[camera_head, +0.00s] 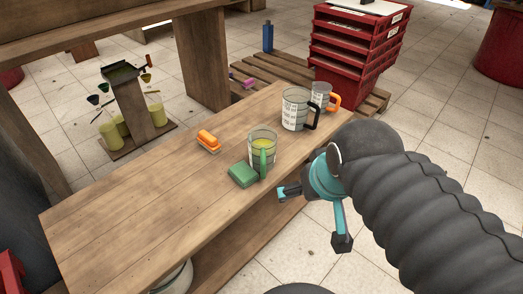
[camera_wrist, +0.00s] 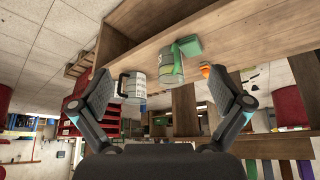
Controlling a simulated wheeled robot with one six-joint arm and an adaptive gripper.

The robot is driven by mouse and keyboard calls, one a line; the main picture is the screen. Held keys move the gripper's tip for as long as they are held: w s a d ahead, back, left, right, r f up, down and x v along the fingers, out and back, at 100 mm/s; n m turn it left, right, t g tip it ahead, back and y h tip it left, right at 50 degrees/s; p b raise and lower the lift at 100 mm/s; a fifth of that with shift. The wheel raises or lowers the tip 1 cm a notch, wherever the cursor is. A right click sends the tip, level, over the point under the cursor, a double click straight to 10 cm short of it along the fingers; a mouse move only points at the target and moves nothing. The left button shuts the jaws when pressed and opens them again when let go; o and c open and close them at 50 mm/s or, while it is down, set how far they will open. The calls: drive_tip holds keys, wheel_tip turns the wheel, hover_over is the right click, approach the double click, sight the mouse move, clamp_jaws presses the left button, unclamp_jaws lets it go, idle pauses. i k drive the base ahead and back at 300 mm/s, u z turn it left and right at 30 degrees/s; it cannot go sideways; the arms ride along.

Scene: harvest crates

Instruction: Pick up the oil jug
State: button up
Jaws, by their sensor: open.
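A clear jug with yellow-green liquid and a green handle (camera_head: 262,146) stands upright on the wooden bench (camera_head: 130,220); I take it for the oil jug. In the wrist view, which looks upside down, this jug (camera_wrist: 168,66) appears between the spread fingers, some way beyond them. My gripper (camera_head: 314,217) is open and empty, off the bench's front edge, to the right of the jug and apart from it. It also shows in the wrist view (camera_wrist: 162,92). A jug with a black handle (camera_head: 294,110) and one with an orange handle (camera_head: 321,97) stand farther right.
A green sponge (camera_head: 242,174) lies close beside the green-handled jug. An orange brush (camera_head: 208,139) lies behind it. Red stacked crates (camera_head: 345,82) and a blue bottle (camera_head: 268,37) stand on a pallet behind. The bench's left part is clear.

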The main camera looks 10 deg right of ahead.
sight(263, 139)
drive_tip(key=z, duration=2.45)
drive_tip(key=k, duration=0.85)
drive_tip(key=u, duration=0.8)
